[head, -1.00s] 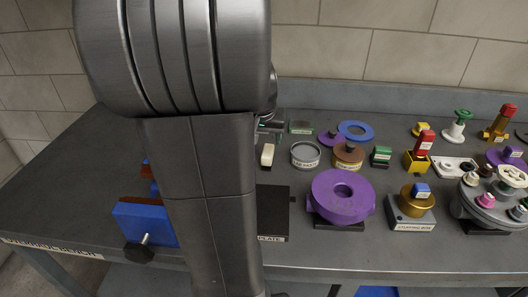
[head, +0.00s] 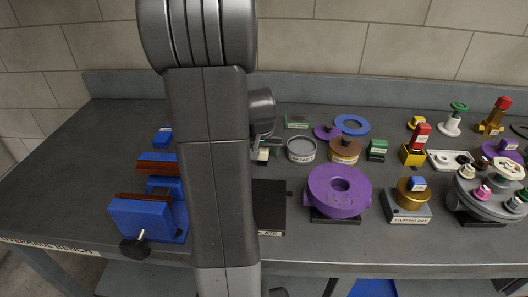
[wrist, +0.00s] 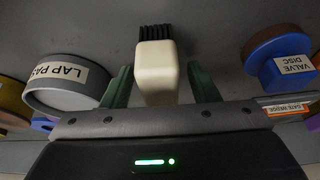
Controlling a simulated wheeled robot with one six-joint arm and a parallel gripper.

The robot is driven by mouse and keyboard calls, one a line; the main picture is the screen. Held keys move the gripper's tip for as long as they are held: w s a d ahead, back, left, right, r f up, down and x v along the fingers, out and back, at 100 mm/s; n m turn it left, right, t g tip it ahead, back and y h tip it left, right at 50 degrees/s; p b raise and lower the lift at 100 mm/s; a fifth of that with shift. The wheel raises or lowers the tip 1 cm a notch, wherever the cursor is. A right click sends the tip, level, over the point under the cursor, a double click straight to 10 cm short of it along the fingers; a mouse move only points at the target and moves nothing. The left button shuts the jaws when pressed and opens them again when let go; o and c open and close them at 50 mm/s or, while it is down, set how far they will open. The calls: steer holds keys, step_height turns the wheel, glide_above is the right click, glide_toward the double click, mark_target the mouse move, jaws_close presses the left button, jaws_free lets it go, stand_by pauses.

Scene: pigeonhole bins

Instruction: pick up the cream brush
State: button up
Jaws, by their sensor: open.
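The cream brush (wrist: 156,72) is in the middle of the wrist view, a cream block with dark bristles at its far end. My gripper (wrist: 161,84) is open, with one green finger on each side of the brush. Gaps show between fingers and brush, and I cannot tell how their heights compare. In the head view the brush (head: 263,155) is mostly hidden by my gripper and arm, left of the grey lap paste tin.
The lap paste tin (wrist: 62,92) is close to the left finger. A blue valve disc (wrist: 284,68) lies to the right. In the head view, a dark plate (head: 270,205) and purple wheel (head: 338,190) are nearer, and a blue vise (head: 148,218) stands left.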

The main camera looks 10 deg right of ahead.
steer(key=c, duration=1.1)
steer(key=shift+o, duration=0.2)
step_height(320, 180, up, 10)
steer(key=shift+r+p, duration=0.1)
steer(key=shift+p, duration=0.25)
steer(key=o, duration=0.4)
steer(key=c, duration=0.3)
steer(key=shift+f+b, duration=3.55)
steer(key=shift+f, duration=1.35)
steer(key=o, duration=0.9)
steer(key=shift+o, duration=0.2)
steer(key=shift+c, duration=0.2)
